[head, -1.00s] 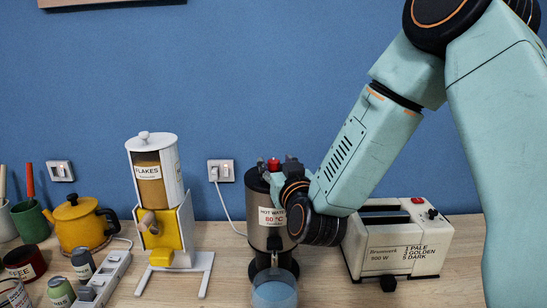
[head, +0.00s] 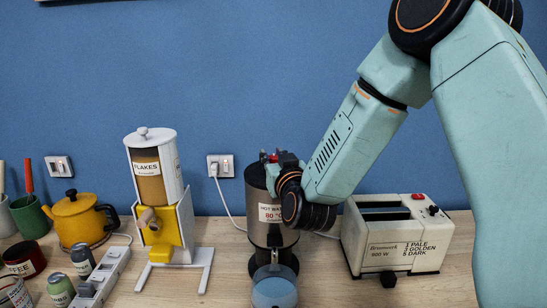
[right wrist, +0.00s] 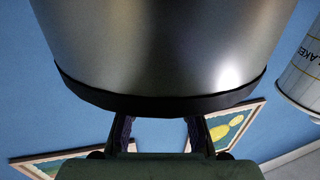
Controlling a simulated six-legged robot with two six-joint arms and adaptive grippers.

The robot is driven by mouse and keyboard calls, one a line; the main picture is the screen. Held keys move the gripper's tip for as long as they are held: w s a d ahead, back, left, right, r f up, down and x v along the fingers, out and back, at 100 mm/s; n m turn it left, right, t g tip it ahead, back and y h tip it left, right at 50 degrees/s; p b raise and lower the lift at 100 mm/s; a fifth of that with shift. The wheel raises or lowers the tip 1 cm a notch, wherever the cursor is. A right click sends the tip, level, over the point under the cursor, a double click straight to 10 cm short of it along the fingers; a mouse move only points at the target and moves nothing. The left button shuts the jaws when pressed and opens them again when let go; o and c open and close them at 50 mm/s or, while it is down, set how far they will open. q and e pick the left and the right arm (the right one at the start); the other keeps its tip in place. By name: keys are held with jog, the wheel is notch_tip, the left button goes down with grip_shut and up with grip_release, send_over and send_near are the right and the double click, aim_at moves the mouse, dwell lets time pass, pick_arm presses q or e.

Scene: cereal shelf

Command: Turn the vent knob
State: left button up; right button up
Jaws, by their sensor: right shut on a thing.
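The vent knob (head: 273,158) is a small red knob on top of the dark hot water urn (head: 259,236), near the middle of the head view. My right gripper (head: 277,160) reaches over the urn's top from the right and is shut on the knob, partly covering it. In the right wrist view the urn's metal side (right wrist: 160,50) and black rim fill the upper part. There the gripper's two fingers (right wrist: 160,128) run behind the rim, so their tips and the knob are hidden. My left gripper is not in view.
A cream toaster (head: 392,258) stands right of the urn, and a flakes dispenser (head: 187,225) stands to its left. A cable runs from the wall socket (head: 220,165). A yellow kettle (head: 78,222) and several cans are farther left.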

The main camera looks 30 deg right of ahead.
grip_shut()
